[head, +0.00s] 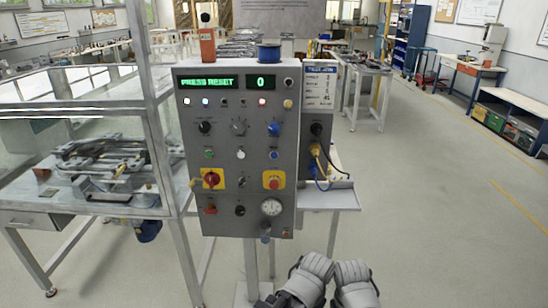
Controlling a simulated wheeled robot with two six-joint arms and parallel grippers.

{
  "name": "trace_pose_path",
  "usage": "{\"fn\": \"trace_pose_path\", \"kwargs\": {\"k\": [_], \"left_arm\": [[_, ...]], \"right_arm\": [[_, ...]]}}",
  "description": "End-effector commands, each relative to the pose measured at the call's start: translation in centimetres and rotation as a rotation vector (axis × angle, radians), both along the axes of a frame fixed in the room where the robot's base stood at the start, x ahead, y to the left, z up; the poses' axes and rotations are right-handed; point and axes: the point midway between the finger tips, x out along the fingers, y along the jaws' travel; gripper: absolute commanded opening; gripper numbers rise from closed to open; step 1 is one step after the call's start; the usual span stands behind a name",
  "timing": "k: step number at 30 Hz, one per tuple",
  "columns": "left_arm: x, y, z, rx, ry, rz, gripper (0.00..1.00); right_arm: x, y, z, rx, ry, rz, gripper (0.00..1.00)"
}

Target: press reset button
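A grey control panel (224,132) stands upright ahead of me. Its left green display (207,82) reads "PRESS RESET" and its right display (262,82) reads "0". A green button (209,153), a white button (240,154) and a blue button (273,155) sit in one row. Below are a red mushroom button (211,179) on yellow and another red one (273,182) on yellow. The labels are too small to read, so I cannot tell which is reset. Two grey ridged parts of mine (332,280) show at the bottom, below and right of the panel, apart from it; their finger opening is unclear.
A side box (318,130) with a yellow plug and cables adjoins the panel's right, above a small shelf (328,198). A framed machine bench (95,205) stands close on the left. A gauge (271,207) sits low on the panel. The floor at right (440,200) is clear.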

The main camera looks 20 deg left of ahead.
Motion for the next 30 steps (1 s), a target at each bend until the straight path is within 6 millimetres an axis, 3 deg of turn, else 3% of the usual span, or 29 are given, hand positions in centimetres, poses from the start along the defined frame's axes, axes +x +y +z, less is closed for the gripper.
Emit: {"fn": "trace_pose_path", "kwargs": {"k": [2, 18, 30], "left_arm": [[0.0, 0.0, 0.0, 0.0, 0.0, 0.0, 0.61], [0.0, 0.0, 0.0, 0.0, 0.0, 0.0, 0.0], [0.0, 0.0, 0.0, 0.0, 0.0, 0.0, 0.0]], "right_arm": [[0.0, 0.0, 0.0, 0.0, 0.0, 0.0, 0.0], [0.0, 0.0, 0.0, 0.0, 0.0, 0.0, 0.0], [0.0, 0.0, 0.0, 0.0, 0.0, 0.0, 0.0]]}}
